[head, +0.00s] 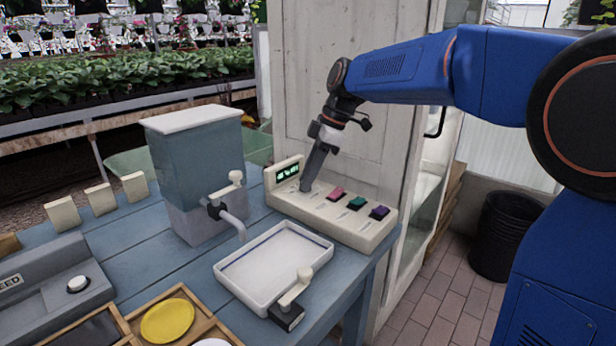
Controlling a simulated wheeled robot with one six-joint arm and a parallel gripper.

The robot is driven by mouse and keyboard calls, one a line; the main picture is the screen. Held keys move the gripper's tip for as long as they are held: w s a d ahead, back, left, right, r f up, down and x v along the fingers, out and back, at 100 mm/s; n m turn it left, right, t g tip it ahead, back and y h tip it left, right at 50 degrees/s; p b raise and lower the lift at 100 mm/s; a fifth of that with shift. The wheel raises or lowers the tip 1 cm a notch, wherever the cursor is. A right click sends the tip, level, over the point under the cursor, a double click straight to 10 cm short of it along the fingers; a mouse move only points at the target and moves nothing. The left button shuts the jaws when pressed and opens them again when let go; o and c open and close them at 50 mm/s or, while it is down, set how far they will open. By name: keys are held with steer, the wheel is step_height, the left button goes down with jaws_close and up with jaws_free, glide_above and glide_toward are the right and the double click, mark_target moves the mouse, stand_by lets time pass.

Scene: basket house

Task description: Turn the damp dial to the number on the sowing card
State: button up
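My gripper (308,186) points down at the left end of a cream control panel (372,241) on the blue table. Its fingers show as one narrow dark shape, so I cannot tell whether they are open or whether they touch the panel. A small display with green marks (287,171) stands upright at the panel's left end; I cannot read it. Pink (336,194), teal (356,203) and purple (379,212) pieces sit along the panel. A grey box (48,308) at the left carries a white knob (78,284) and partly visible lettering ending in "EED". I cannot identify the damp dial or sowing card.
A water tank (195,160) with a tap stands left of the panel. A wooden tray (190,297) holds a yellow disc (167,320). Cream blocks (62,214) stand at the back left. A door (320,60) rises behind.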

steer(key=shift+m, duration=0.3)
steer(key=m+t, duration=0.1)
steer(key=m, duration=0.2)
steer(key=shift+s, duration=0.15)
steer(key=m+t, duration=0.1)
steer(key=m, duration=0.1)
steer(key=m+t+h, duration=0.1)
steer(key=m, duration=0.1)
steer(key=shift+s+a, duration=0.1)
steer(key=shift+s, duration=0.05)
steer(key=m+t+h, duration=0.1)
steer(key=m, duration=0.3)
steer(key=shift+a+m, duration=0.15)
steer(key=shift+m, duration=0.25)
steer(key=shift+m+h, duration=0.8)
steer(key=shift+m, duration=0.8)
steer(key=o, duration=1)
steer(key=shift+o, duration=0.2)
